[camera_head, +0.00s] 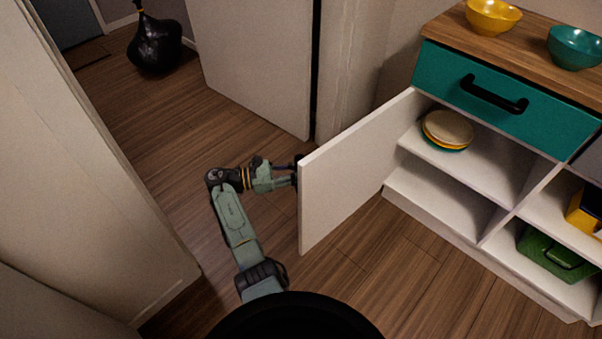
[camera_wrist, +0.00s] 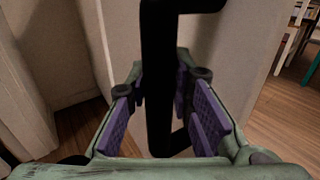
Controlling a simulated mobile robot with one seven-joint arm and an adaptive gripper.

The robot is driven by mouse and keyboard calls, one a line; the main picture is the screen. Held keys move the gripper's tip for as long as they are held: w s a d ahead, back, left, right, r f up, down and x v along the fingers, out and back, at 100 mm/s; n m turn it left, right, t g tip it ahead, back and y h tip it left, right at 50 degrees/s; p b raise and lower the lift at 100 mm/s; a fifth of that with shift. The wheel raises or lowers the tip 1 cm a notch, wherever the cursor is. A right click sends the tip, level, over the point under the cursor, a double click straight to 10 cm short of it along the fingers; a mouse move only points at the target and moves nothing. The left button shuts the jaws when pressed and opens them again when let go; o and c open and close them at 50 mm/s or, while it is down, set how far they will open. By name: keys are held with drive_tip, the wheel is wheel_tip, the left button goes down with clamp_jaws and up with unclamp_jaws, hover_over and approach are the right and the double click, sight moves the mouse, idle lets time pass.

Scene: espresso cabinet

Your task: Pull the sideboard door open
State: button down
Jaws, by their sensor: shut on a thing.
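The white sideboard door (camera_head: 345,175) stands wide open, swung out from the left side of the sideboard (camera_head: 435,205). My gripper (camera_head: 292,174) is at the door's free edge, on the outer face, and its fingertips are partly hidden behind the door in the head view. In the wrist view, the black door handle (camera_wrist: 158,75) runs upright between the purple finger pads of my gripper (camera_wrist: 162,100). The fingers are shut on the handle. The door's outer face (camera_wrist: 225,60) shows behind it.
The open compartment holds stacked plates (camera_head: 447,130) on a shelf. A teal drawer (camera_head: 505,100) sits above, with a yellow bowl (camera_head: 492,16) and a teal bowl (camera_head: 574,47) on top. A wall (camera_head: 75,170) stands left of my arm. Floor shows between.

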drive_tip(key=c, duration=1.4)
unclamp_jaws()
drive_tip(key=a, duration=0.4)
drive_tip(key=s+a, duration=0.1)
drive_tip(key=a, duration=0.7)
drive_tip(key=shift+s, duration=0.25)
drive_tip(key=shift+d, duration=0.1)
